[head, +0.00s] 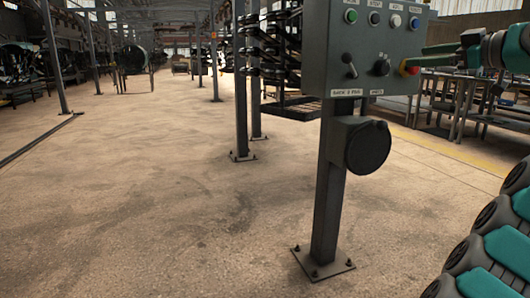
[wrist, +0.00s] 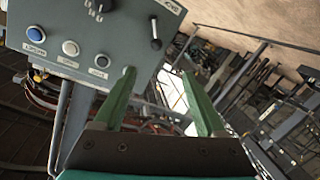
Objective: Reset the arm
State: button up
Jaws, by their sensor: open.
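My gripper (head: 417,57) is at the upper right of the head view, at the right side of a grey control box. Its two green fingers also show in the wrist view (wrist: 158,73), apart with nothing seen between them. The control box (head: 345,52) stands on a post and has a green, a blue, a white and another round button on top, with a lever (head: 349,65) and a black knob (head: 381,67) below. A red knob (head: 409,68) is at its right edge, close to the fingertips; whether they touch cannot be told. The box (wrist: 75,28) looks upside down in the wrist view.
The post (head: 327,205) carries a round black disc (head: 368,147) and is bolted to the floor. Dark coil springs (head: 285,45) hang on a rack behind the box. Metal tables (head: 470,95) stand at the right. The floor (head: 130,190) at the left is clear.

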jog(key=w+a+f+m+g+y+p, duration=0.1)
jog(key=a+f+m+g, duration=0.25)
jog(key=a, duration=0.45)
jog(key=a+f+m+g+y+p, duration=0.15)
jog(key=a+f, duration=0.25)
jog(key=a, duration=0.5)
jog(key=s+a+f+m+g+h, duration=0.25)
jog(key=s+a+f+g, duration=0.25)
jog(key=s+a+f, duration=0.6)
jog(key=s+f+m+g+h+p, duration=0.2)
jog(key=s+f+g+h, duration=0.15)
jog(key=s+f, duration=1.1)
jog(key=s+d+f+g+h, duration=0.1)
jog(key=s+d+f+h, duration=0.1)
jog(key=s+f, duration=0.4)
jog(key=s+d+f+m+g+h, duration=0.1)
jog(key=s+d+f, duration=0.3)
jog(key=s, duration=0.8)
notch_tip(320, 180, down, 2)
jog(key=shift+s+d+f+g+h+p, duration=0.2)
jog(key=shift+d+g+h+p, duration=0.2)
jog(key=shift+h, duration=0.35)
jog(key=shift+a, duration=0.1)
